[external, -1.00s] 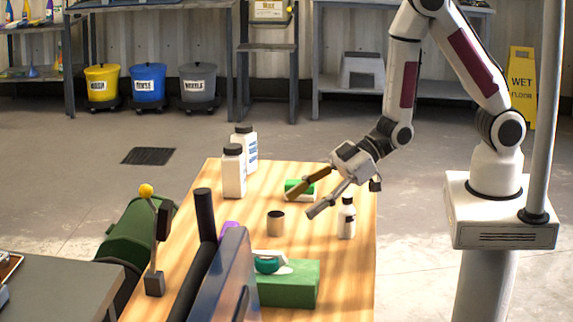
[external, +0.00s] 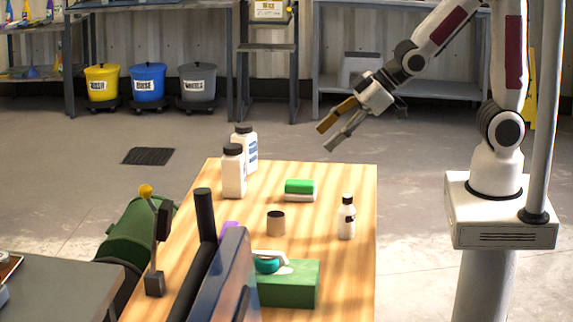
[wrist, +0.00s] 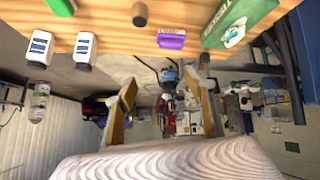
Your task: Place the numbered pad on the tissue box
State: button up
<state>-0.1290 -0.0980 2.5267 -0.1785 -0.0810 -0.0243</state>
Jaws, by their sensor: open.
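The green tissue box (external: 289,284) stands at the near end of the wooden table, with white tissue on top. A teal rounded piece (external: 267,265), possibly the pad, shows at the top of the box beside the tissue. I cannot read a number on it, and the dark blue panel partly hides the box. In the wrist view the lettered box (wrist: 213,32) is at the upper right, with a teal and white patch (wrist: 235,33) on it. My gripper (external: 325,138) is open and empty, raised above and beyond the table's far edge, well away from the box.
A green and white sponge-like block (external: 299,188), a small dark-topped cup (external: 276,223), a small bottle (external: 347,218) and two white bottles (external: 233,172) stand on the table (external: 325,262). A purple item (wrist: 171,38) lies near the box. A dark blue panel (external: 229,275) stands in front.

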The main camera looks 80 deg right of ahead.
jog(key=s+d+r+m+g, duration=0.1)
jog(key=s+d+r+m, duration=0.1)
jog(key=s, duration=0.8)
jog(key=s+d+r+m+g+h, duration=0.1)
jog(key=s+d+r, duration=0.3)
jog(key=s, duration=0.7)
jog(key=shift+r+m+g, duration=0.4)
jog(key=shift+r+g, duration=0.2)
jog(key=shift+r, duration=0.3)
